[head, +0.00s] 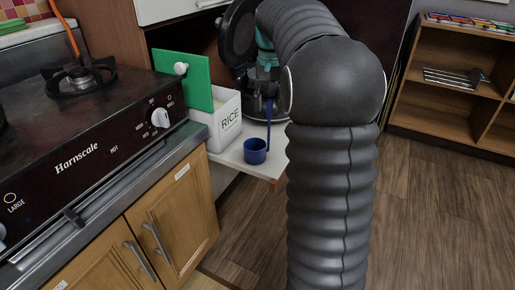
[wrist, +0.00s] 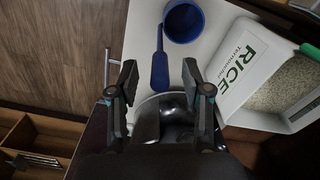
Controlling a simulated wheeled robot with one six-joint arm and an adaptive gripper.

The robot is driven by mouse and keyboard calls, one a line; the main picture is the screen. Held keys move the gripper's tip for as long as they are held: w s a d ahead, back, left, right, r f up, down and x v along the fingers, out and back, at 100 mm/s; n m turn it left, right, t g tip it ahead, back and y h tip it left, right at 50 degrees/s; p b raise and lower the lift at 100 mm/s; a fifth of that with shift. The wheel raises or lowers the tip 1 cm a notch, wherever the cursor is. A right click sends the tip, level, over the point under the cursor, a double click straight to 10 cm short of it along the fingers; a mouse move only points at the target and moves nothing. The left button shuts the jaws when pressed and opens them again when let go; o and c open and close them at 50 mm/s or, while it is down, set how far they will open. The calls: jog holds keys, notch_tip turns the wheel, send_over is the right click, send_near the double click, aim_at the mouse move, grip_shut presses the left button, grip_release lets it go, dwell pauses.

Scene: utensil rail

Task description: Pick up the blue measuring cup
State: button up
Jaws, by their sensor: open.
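The blue measuring cup (head: 255,151) sits on a white shelf board (head: 238,155), in front of the rice bin. Its long handle runs back from the cup toward a dark appliance. In the wrist view the cup (wrist: 183,22) is at the top, with its handle (wrist: 160,62) pointing down the picture. My gripper (wrist: 160,72) is open and empty, its fingertips on either side of the handle in this view. I cannot tell how high the fingers are above it. In the head view my arm and the dark background make the gripper hard to make out.
The white rice bin (head: 226,122), with a raised green lid (head: 182,78), stands close beside the cup. A dark cooker (head: 238,40) is behind. The stove (head: 80,130) is at left. A wooden shelf unit (head: 440,125) stands at right, with open floor (head: 430,220) before it.

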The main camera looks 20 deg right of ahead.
jog(key=shift+f, duration=1.25)
grip_shut()
jog(key=shift+r, duration=0.2)
